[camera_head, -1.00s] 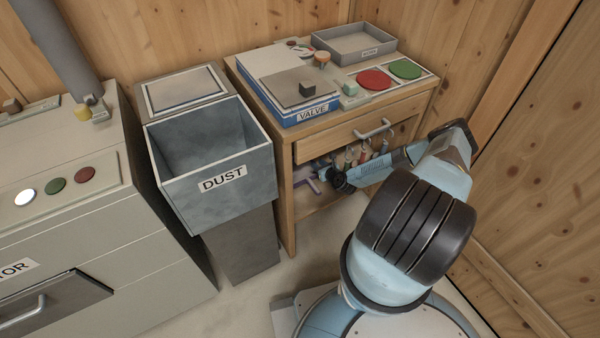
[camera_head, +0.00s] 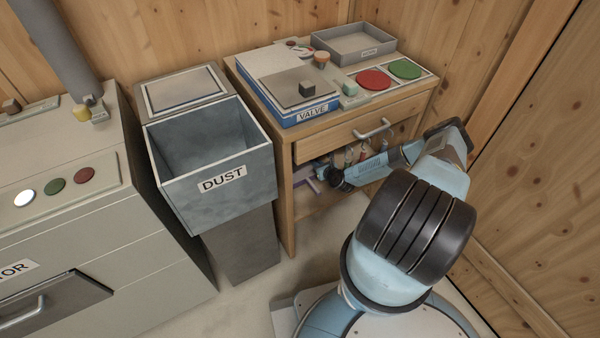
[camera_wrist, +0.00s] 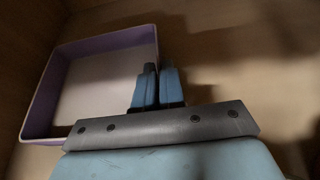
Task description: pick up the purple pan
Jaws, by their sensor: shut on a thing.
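The purple pan (camera_wrist: 37,112) is a shallow rectangular tray with purple walls and a pale inside, at the left of the wrist view. My gripper (camera_wrist: 158,72) has its two blue fingers close together at the pan's right wall, shut on that wall. In the head view a small purple part of the pan (camera_head: 314,185) shows inside the open shelf under the drawer. My wrist hides the rest of it there, and the fingers cannot be made out in that view.
The wooden cabinet (camera_head: 290,215) has a drawer with a handle (camera_head: 372,129) just above my arm. Several small bottles (camera_head: 352,153) stand in the shelf. The DUST bin (camera_head: 235,205) stands left of the cabinet, and a wooden wall (camera_head: 545,170) is at right.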

